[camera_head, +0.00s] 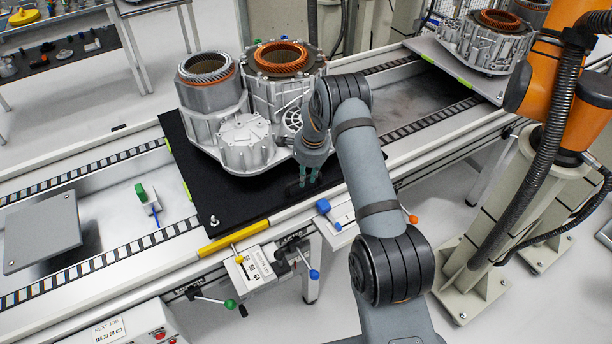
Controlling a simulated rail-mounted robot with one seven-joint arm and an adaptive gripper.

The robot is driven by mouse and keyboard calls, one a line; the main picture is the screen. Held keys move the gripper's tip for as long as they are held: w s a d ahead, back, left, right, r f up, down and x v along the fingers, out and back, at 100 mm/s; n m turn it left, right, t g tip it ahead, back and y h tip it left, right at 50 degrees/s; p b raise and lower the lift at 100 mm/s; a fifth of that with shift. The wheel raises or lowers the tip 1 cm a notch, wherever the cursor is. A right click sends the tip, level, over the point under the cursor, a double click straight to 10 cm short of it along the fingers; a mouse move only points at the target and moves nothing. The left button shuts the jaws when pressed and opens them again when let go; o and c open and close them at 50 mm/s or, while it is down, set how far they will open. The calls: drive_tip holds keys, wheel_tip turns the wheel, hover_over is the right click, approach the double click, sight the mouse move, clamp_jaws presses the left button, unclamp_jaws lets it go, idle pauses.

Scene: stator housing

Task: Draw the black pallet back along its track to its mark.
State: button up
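The black pallet (200,172) lies across the two rails of the conveyor track (105,257), left of the picture's middle. It bears a silver stator housing (245,140) with copper windings. My gripper (309,174) points down at the pallet's front right part, just right of the housing. Its teal fingertips are low over or at the pallet. Whether they are open or closed on something there is too small to tell. A yellow strip (233,238) is on the front rail by the pallet's front left corner; I cannot tell whether it is the mark.
A small block with a green top (141,193) stands in the track left of the pallet. A grey plate (42,233) lies farther left. Another pallet with housings (485,42) is at the back right. An orange robot arm (545,75) stands at right. Coloured levers (314,274) line the front.

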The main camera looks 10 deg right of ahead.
clamp_jaws()
idle(0.5)
